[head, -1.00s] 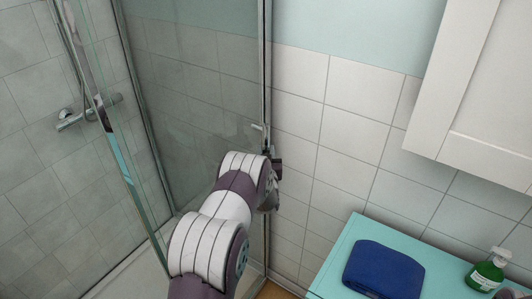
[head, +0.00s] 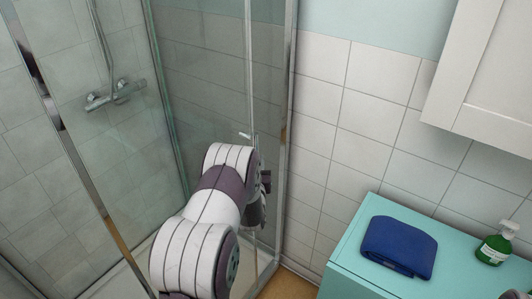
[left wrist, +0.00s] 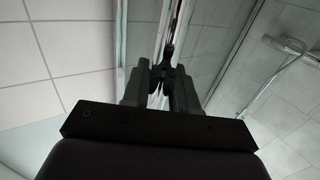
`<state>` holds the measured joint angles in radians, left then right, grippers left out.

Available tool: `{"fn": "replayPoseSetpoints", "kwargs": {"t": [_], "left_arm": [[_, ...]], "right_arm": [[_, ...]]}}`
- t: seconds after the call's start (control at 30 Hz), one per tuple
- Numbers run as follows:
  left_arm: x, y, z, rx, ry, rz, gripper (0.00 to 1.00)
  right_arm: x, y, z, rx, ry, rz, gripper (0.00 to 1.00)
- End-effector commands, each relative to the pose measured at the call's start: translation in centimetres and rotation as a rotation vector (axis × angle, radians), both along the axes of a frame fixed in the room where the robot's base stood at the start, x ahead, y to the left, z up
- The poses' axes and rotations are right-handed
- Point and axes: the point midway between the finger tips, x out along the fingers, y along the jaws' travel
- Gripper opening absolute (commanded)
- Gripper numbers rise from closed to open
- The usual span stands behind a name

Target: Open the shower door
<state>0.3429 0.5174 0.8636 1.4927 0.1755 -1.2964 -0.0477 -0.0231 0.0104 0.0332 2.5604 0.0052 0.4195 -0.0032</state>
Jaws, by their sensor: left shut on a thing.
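The glass shower door (head: 210,90) is in the head view, its upright metal edge (head: 248,60) standing left of the wall-side frame post (head: 288,90). A gap lies between them. The light tip of the door handle (head: 244,135) shows above my wrist. My left gripper (head: 263,185), mostly hidden behind my arm, is at the door's edge. In the left wrist view, my left gripper's dark fingers (left wrist: 164,78) are closed on the handle (left wrist: 171,45). My right gripper is not in view.
A teal cabinet (head: 345,265) with a folded blue towel (head: 398,247) and a green soap bottle (head: 496,246) stands at the right. A white wall cabinet (head: 480,85) hangs above. A shower mixer (head: 115,95) is on the tiled wall behind the glass.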

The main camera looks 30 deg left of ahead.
Motion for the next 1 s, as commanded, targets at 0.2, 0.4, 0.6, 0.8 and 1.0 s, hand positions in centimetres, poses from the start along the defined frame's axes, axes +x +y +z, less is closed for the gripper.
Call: {"fn": "replayPoseSetpoints", "kwargs": {"t": [0.2,0.4,0.6,0.8,1.0], "left_arm": [[-5.5,0.5,0.5,0.003,-0.007,0.000,0.00],[-8.9,0.7,0.3,0.003,-0.007,0.000,0.00],[-10.4,0.8,0.4,0.003,-0.010,-0.002,0.00],[-10.6,0.8,0.4,0.004,-0.011,-0.003,0.00],[-10.6,0.8,0.4,0.005,-0.012,-0.003,0.00]], "right_arm": [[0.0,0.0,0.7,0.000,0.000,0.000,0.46],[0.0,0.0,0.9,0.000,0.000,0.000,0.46],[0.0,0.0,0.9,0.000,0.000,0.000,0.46],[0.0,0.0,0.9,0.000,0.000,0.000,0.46],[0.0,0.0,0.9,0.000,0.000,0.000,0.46]]}}
